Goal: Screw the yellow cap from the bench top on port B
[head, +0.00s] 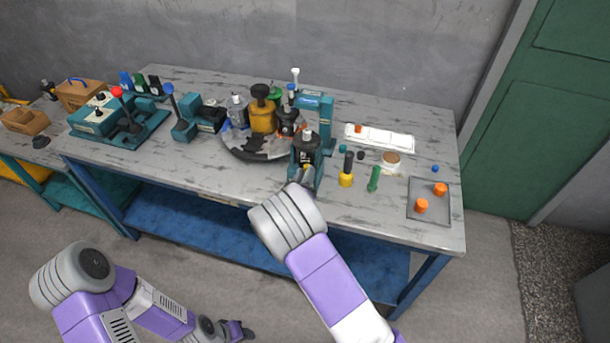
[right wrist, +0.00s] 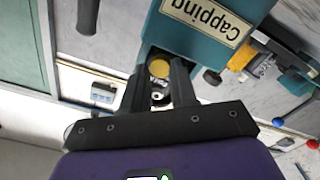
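In the head view my right gripper (head: 305,178) is at the front of the teal capping stand (head: 325,125), which holds a dark motor (head: 307,145). In the right wrist view, the right fingers (right wrist: 160,72) are a narrow gap apart, with the round yellow cap (right wrist: 158,66) filling the gap at their tips. The dark motor face with a pale ring (right wrist: 157,97) shows between the fingers. Whether the cap touches a port is hidden, and the port lettering is too small to read. My left gripper (head: 240,331) hangs low, away from the bench; its fingers are unclear.
Right of the stand are a black-and-yellow tool (head: 346,172), a green tool (head: 374,178) and a round container (head: 391,160). A grey tray (head: 429,212) bears orange caps. A turntable (head: 245,150) with bottles stands left of the stand.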

